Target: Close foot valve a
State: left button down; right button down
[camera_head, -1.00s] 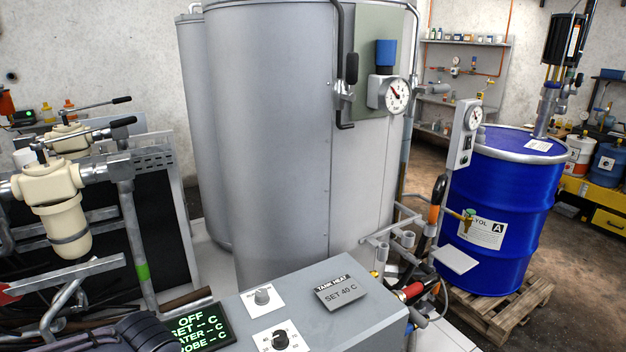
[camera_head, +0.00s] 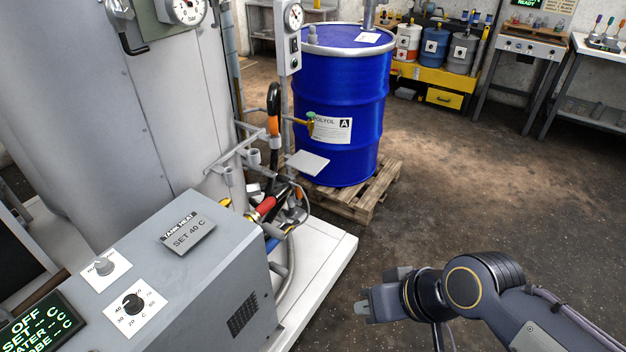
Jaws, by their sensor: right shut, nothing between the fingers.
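A blue drum (camera_head: 345,105) labelled POLYOL A stands upright on a wooden pallet (camera_head: 375,198). On its near side is a brass tap with a green handle (camera_head: 311,116), the only valve I can make out on the drum. I cannot tell whether this is foot valve a; no foot valve shows clearly among the pipes and hoses (camera_head: 270,205) at the tank's base. My right gripper (camera_head: 364,302) is at the lower right, over bare floor, shut and empty, well apart from the drum and the pipes. My left gripper is out of view.
A grey control box (camera_head: 215,270) with a TANK HEAT plate fills the lower left, beside a tall grey tank (camera_head: 140,110). A white platform edge (camera_head: 325,275) borders the floor. A yellow cart (camera_head: 440,80) and benches stand at the back. The floor at right is clear.

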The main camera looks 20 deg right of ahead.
aim_at(300, 196)
jog(key=i+l+z, duration=0.1)
jog(key=l, duration=0.3)
jog(key=i+l+z, duration=0.1)
jog(key=i+l, duration=0.15)
jog(key=i+l+z, duration=0.15)
jog(key=l, duration=0.3)
jog(key=i+l+z, duration=0.1)
jog(key=i+l, duration=0.75)
jog(key=i+l+z, duration=0.1)
jog(key=i+l, duration=0.7)
jog(key=i, duration=0.2)
